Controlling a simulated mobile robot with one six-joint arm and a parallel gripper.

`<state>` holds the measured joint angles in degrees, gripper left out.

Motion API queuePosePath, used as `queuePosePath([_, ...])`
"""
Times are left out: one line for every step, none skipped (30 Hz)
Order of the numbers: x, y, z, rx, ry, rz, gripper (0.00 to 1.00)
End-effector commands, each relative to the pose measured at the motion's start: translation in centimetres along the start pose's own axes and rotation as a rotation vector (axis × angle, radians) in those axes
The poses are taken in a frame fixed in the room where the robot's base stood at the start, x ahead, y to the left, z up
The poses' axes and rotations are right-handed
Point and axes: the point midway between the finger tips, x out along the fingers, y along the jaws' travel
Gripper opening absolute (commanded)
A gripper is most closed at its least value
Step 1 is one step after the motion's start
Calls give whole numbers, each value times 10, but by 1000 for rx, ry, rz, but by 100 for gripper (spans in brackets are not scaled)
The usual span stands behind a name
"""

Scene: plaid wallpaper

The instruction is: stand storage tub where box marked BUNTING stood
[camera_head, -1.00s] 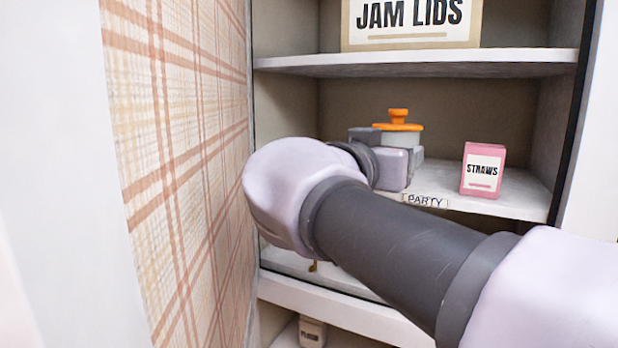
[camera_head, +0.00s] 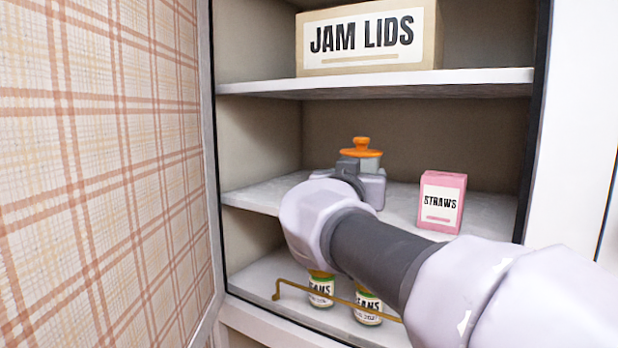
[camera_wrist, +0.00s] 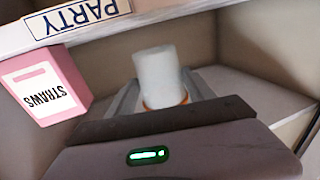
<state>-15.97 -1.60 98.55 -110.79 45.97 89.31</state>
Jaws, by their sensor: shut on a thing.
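The storage tub has an orange knobbed lid and a pale body; it shows in the head view (camera_head: 370,163) over the middle shelf (camera_head: 405,222), left of and behind the pink STRAWS box (camera_head: 442,203). My gripper (camera_head: 358,170) is shut on it. In the wrist view the tub's white body (camera_wrist: 157,75) stands between my gripper's fingers (camera_wrist: 160,98), with an orange rim at its near end. I cannot tell whether its base touches the shelf. No box marked BUNTING is in view. A PARTY label (camera_wrist: 75,17) on the shelf edge shows in the wrist view.
A JAM LIDS box (camera_head: 368,38) stands on the upper shelf (camera_head: 400,80). Bean cans (camera_head: 320,289) stand on the lower shelf behind a brass rail (camera_head: 340,299). A plaid wall or panel (camera_head: 100,170) is at left. The middle shelf has bare room left of the tub.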

Motion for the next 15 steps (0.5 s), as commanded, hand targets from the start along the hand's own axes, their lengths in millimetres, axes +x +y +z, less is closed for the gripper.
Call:
queuePosePath([1, -1, 14, -4, -3, -1, 22])
queuePosePath([2, -2, 21, -4, -3, -2, 22])
queuePosePath([2, -2, 28, -3, -3, -3, 22])
queuePosePath([3, -2, 32, -4, -2, -3, 22])
queuePosePath([3, -2, 34, -2, -2, -4, 22])
queuePosePath([3, -2, 35, -2, 0, -4, 22])
queuePosePath([3, -2, 35, -2, 0, -4, 22])
queuePosePath([3, -2, 35, -1, 0, -4, 22])
queuePosePath([3, -2, 34, -1, 0, -4, 22])
queuePosePath([3, -2, 34, -1, 0, -4, 22])
queuePosePath([3, -2, 34, -1, 0, -4, 22])
queuePosePath([3, -2, 34, -1, 0, -4, 22])
queuePosePath([3, -2, 35, -1, 0, -4, 22])
queuePosePath([3, -2, 36, -1, 0, -4, 22])
queuePosePath([3, -2, 37, -1, 0, -4, 22])
